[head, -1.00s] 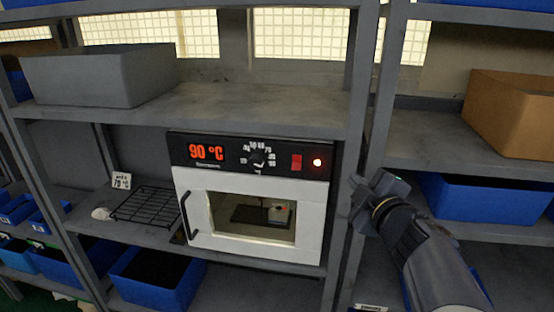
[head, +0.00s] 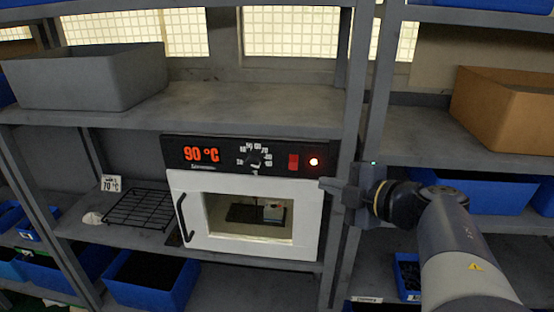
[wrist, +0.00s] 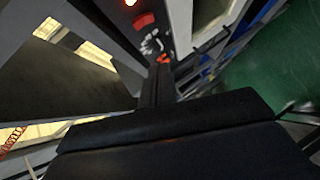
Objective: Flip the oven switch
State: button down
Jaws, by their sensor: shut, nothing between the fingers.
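The white oven (head: 310,210) stands on the middle shelf with its door shut. Its black panel (head: 225,157) shows a red 90 °C display (head: 200,154), a dial (head: 254,159), a red switch (head: 293,161) and a lit red lamp (head: 314,162). In the wrist view the switch (wrist: 144,20) and lamp (wrist: 130,2) are at the top, beside the dial (wrist: 152,43). My gripper (head: 322,183) is shut and empty, at the oven's right edge, a little below and right of the lamp. In the wrist view its fingers (wrist: 160,72) point towards the panel. I cannot tell whether they touch the oven.
A shelf post (head: 352,130) stands right behind my gripper. A wire rack (head: 140,208) and a 70 °C card (head: 111,184) are left of the oven. A grey bin (head: 85,78) sits on the shelf above. Something small sits inside the oven (head: 273,213).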

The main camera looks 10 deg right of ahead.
send_near(289, 169)
jog(key=w+a, duration=0.2)
jog(key=a, duration=0.3)
jog(key=shift+w+d+f+p, duration=0.15)
jog(key=shift+w+d+f, duration=0.15)
jog(key=shift+w, duration=0.2)
jog(key=shift+w+d+f+p, duration=0.15)
jog(key=shift+w+d+f, duration=0.1)
jog(key=shift+w, duration=0.3)
jog(key=shift+w+d+f+p, duration=0.15)
jog(key=shift+w+d+f, duration=0.15)
jog(key=shift+w, duration=0.2)
jog(key=f+b, duration=0.1)
jog(key=b, duration=0.2)
jog(key=shift+w, duration=0.2)
jog(key=shift+r+t+p, duration=0.3)
